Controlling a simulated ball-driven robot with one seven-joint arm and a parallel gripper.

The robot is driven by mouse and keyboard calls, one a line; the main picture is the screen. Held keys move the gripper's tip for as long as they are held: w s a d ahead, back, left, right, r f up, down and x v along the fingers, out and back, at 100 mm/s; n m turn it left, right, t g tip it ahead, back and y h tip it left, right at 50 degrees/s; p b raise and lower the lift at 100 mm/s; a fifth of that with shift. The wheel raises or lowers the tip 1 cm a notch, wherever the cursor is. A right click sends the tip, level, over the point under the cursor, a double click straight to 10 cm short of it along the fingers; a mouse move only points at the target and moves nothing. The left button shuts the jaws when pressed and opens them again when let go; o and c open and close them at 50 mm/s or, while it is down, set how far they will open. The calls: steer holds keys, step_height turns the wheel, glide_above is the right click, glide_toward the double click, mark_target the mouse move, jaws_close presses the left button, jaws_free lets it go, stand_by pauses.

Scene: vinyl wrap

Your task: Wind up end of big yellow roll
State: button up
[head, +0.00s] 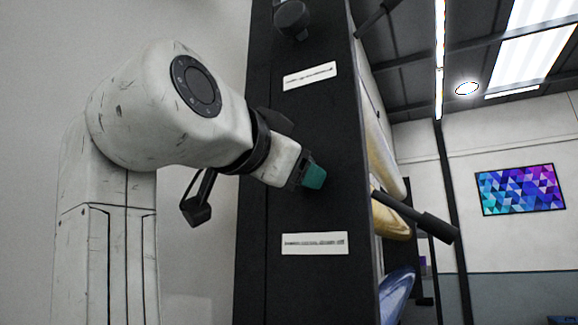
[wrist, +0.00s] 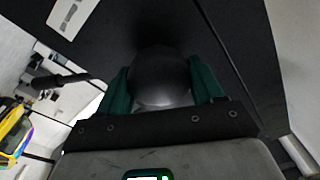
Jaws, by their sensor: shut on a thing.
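A yellow roll (head: 391,222) shows edge-on behind the tall black side panel (head: 337,130) in the head view. A strip of yellow also shows at the left of the wrist view (wrist: 12,125). My gripper (head: 314,177) is at the face of the panel, between two white labels. In the wrist view its teal fingers (wrist: 160,88) stand on either side of a dark round knob (wrist: 160,70) and are shut on it. In the head view the fingers hide this knob. Which roll the knob belongs to cannot be told.
A similar black knob (head: 291,18) sits higher on the panel. A black bar (head: 425,215) sticks out to the right beside the yellow roll. A cream roll (head: 381,150) is above it and a blue roll (head: 397,292) below. Left of the panel is a plain wall.

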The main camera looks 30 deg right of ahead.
steer(key=shift+m, duration=0.7)
steer(key=o, duration=1)
steer(key=b+v, duration=0.3)
steer(key=v, duration=0.8)
steer(key=shift+w, duration=0.1)
